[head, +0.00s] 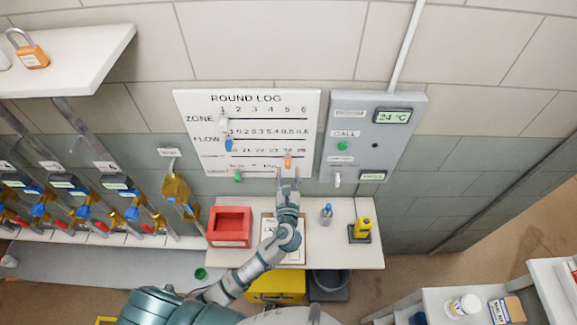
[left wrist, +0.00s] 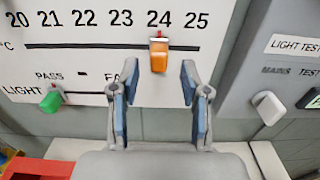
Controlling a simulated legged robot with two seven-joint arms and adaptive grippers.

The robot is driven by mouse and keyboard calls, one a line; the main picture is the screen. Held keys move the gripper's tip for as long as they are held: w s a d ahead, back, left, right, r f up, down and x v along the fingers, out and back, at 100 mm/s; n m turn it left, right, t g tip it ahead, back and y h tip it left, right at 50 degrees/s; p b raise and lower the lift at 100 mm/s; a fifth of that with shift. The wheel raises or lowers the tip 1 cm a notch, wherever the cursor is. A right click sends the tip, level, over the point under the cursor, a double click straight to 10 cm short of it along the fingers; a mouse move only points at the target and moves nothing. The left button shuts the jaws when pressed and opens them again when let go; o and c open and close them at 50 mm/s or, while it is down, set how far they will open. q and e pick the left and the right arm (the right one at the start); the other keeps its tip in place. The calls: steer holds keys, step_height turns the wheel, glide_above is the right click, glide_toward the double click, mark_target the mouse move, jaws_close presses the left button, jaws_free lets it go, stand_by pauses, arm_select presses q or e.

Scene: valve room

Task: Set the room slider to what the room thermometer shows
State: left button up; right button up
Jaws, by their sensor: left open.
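The room thermometer display (head: 393,117) on the grey panel reads 24 °C. My left gripper (head: 288,174) is open and empty just below the knob. In the left wrist view its fingertips (left wrist: 160,68) are to either side of the knob, with visible gaps. My right gripper is not in view.
A green knob (left wrist: 51,101) is on the PASS line, lower left. The grey panel has a CALL button (head: 342,146) and a white switch (head: 337,180).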

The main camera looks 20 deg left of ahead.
arm_select(q)
steer(key=v, duration=0.8)
